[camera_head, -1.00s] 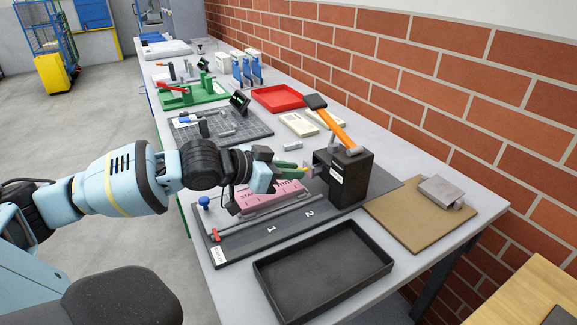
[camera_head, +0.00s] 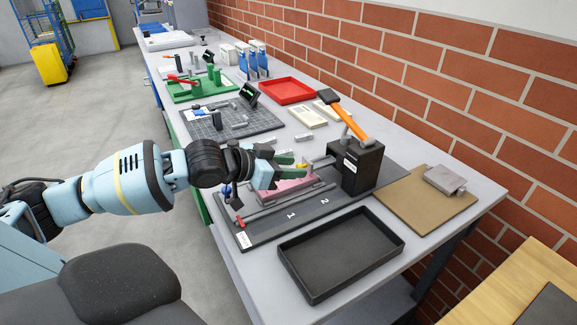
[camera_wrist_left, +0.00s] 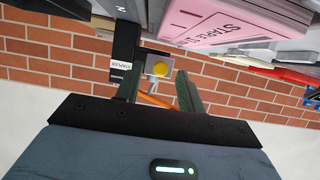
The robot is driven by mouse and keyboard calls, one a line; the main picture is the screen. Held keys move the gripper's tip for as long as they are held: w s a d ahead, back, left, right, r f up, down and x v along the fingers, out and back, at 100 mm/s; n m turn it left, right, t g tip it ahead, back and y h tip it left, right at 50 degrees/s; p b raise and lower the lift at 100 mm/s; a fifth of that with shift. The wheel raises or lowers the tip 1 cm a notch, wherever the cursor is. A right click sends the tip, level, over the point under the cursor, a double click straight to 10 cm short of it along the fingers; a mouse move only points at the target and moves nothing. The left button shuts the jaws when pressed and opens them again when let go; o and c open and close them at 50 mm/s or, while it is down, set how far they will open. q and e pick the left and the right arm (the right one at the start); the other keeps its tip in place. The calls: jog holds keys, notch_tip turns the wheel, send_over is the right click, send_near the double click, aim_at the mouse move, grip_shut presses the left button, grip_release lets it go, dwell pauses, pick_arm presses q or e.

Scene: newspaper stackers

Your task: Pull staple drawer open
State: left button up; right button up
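The black stapler block (camera_head: 362,168) with an orange handle (camera_head: 348,119) stands on the dark base board. Its grey drawer (camera_head: 320,163) sticks out of the side facing my left gripper (camera_head: 295,166). The fingers are apart, with visible gaps on both sides of the knob. The drawer's inside is hidden. My right gripper is out of view.
A pink staples box (camera_head: 288,189) lies close below the left gripper. An empty black tray (camera_head: 340,252) is in front, and a brown board (camera_head: 425,202) with a grey metal block (camera_head: 444,179) is at right. A red tray (camera_head: 286,91) stands farther back.

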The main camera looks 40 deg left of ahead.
pick_arm(q)
jog(key=shift+s, duration=0.1)
